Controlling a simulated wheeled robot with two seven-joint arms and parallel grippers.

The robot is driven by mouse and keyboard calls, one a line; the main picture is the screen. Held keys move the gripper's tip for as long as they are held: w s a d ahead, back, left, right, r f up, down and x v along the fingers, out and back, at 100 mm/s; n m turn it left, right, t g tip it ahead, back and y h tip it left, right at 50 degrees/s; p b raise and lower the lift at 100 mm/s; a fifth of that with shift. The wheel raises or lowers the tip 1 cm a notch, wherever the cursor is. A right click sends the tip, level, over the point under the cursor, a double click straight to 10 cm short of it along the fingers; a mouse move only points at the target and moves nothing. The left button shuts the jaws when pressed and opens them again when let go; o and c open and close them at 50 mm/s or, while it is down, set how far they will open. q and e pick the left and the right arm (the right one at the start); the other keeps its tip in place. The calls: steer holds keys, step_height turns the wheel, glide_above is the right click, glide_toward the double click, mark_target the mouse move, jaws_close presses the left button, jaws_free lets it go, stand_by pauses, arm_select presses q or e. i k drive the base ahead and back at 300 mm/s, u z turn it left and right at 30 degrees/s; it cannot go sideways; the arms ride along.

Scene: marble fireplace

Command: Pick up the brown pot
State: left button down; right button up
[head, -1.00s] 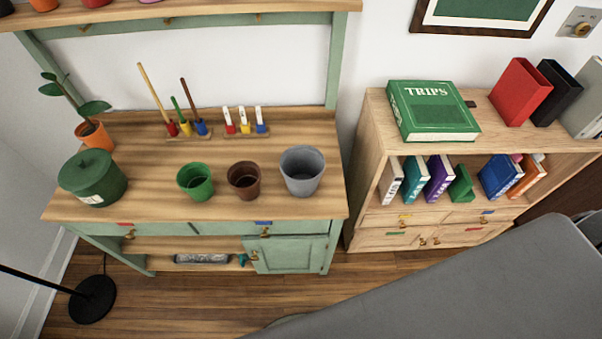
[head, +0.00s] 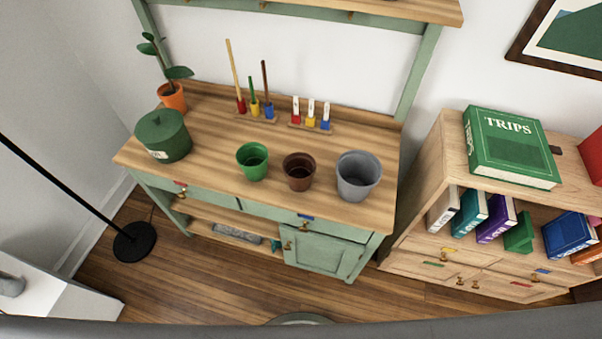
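The brown pot (head: 299,172) stands upright and empty on the wooden top of the green bench (head: 215,150), near its front edge. It is between a green pot (head: 252,162) on the left and a larger grey pot (head: 358,176) on the right, with small gaps on both sides. Neither of my grippers shows in the head view.
A lidded green pot (head: 163,136) and an orange potted plant (head: 172,97) stand on the bench's left. Tools in small stands (head: 311,113) line the back. A bookshelf (head: 440,190) is right of the bench. A black lamp base (head: 135,242) stands on the floor left.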

mark_target(299, 168)
steer(key=u, duration=1.2)
steer(key=k, duration=1.15)
steer(key=z, duration=1.8)
steer(key=i, duration=0.5)
